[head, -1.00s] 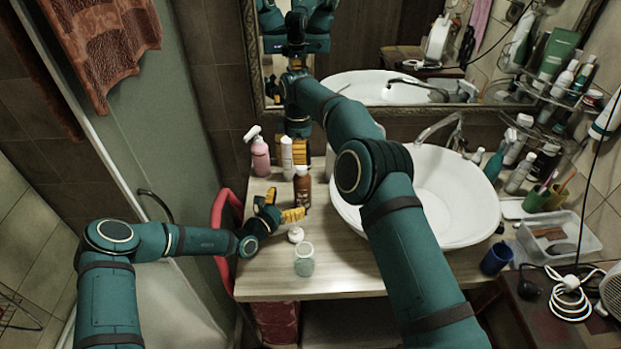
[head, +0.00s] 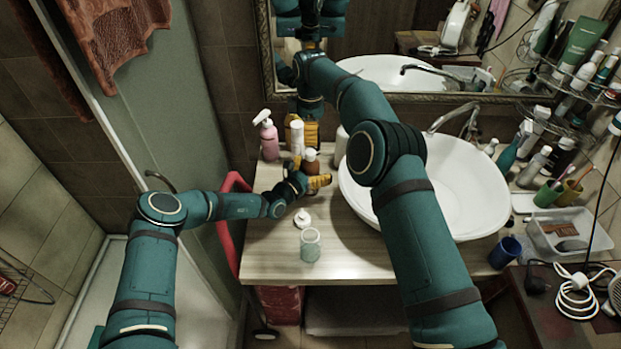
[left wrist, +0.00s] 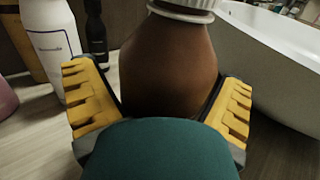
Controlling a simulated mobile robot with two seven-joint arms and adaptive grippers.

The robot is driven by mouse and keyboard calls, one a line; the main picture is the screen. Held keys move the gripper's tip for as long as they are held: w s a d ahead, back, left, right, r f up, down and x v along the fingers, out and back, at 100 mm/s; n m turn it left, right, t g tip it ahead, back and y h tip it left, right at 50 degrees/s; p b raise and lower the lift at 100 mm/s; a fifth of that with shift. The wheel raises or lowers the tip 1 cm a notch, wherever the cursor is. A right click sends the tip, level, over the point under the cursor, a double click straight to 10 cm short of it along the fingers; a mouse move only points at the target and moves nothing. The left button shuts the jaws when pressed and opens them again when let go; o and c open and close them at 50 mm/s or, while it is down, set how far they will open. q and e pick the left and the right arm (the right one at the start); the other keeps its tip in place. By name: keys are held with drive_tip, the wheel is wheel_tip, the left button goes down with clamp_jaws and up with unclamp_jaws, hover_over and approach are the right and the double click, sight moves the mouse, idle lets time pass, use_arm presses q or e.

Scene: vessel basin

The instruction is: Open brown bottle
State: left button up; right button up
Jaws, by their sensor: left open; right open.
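The brown bottle (head: 312,160) stands at the back of the wooden counter, left of the basin. Its lower part is hidden by my left gripper (head: 309,176) in the head view. In the left wrist view, the brown bottle (left wrist: 170,65) sits between the two yellow fingers of my left gripper (left wrist: 160,103), which is open around it. A white ribbed piece (left wrist: 185,10) is on the bottle's neck, cut off by the frame's top. My right gripper (head: 303,132) is open, pointing down behind the brown bottle near the white bottle; its fingertips are partly hidden.
A pink spray bottle (head: 269,143) and a white bottle (head: 297,137) stand close behind and left. A small white pump-like piece (head: 302,218) and a glass (head: 310,246) are on the front counter. The white basin (head: 455,190) is at right. The counter's front left is clear.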

use_arm(q)
clamp_jaws()
idle(0.3)
